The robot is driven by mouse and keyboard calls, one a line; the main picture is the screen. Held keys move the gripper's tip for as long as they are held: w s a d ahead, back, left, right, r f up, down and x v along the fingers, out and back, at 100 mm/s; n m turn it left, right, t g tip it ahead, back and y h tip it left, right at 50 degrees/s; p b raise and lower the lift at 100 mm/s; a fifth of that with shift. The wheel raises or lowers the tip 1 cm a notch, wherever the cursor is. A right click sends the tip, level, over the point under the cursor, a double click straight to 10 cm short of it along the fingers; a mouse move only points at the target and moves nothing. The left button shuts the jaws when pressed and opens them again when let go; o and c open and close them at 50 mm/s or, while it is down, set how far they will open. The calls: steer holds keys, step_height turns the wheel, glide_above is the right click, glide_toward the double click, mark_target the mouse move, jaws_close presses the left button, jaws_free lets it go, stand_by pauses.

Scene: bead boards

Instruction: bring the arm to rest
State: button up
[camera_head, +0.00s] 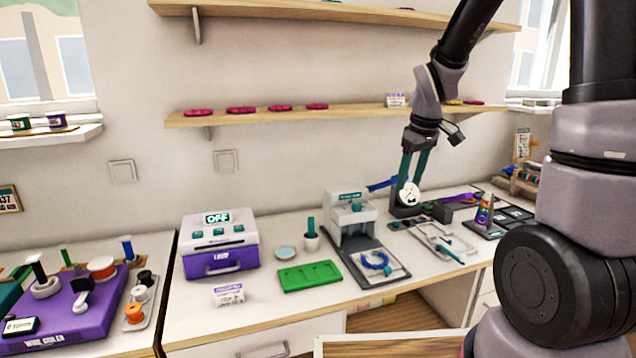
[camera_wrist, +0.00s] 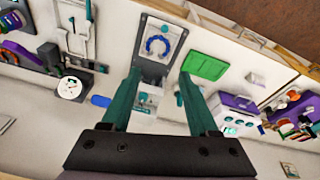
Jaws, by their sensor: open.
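My gripper (camera_head: 406,178) hangs from my arm over the back of the white worktop, just in front of the wall, with its teal fingers pointing down. In the wrist view my gripper (camera_wrist: 160,78) has its two fingers wide apart with nothing held between them. Beyond them stands a white machine (camera_head: 352,213) with a dark base plate. A blue ring (camera_head: 377,260) lies on the front part of that plate; it also shows in the wrist view (camera_wrist: 158,45). A round white dial (camera_head: 410,193) appears just below the fingers in the head view; I cannot tell the gap.
A shelf (camera_head: 350,112) with several magenta pieces runs along the wall behind my gripper. A purple-and-white box (camera_head: 218,247) marked OFF and a green tray (camera_head: 311,276) stand to the left. A clear tray (camera_head: 447,246) lies to the right.

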steer(key=s+d+r+m+t+y, duration=0.1)
steer(key=s+r+m+t, duration=0.3)
steer(key=s+r+m, duration=0.6)
steer(key=s+r, duration=0.7)
steer(key=s, duration=0.1)
steer(key=shift+r+t, duration=0.25)
steer(key=shift+t, duration=0.15)
steer(key=shift+w, duration=0.1)
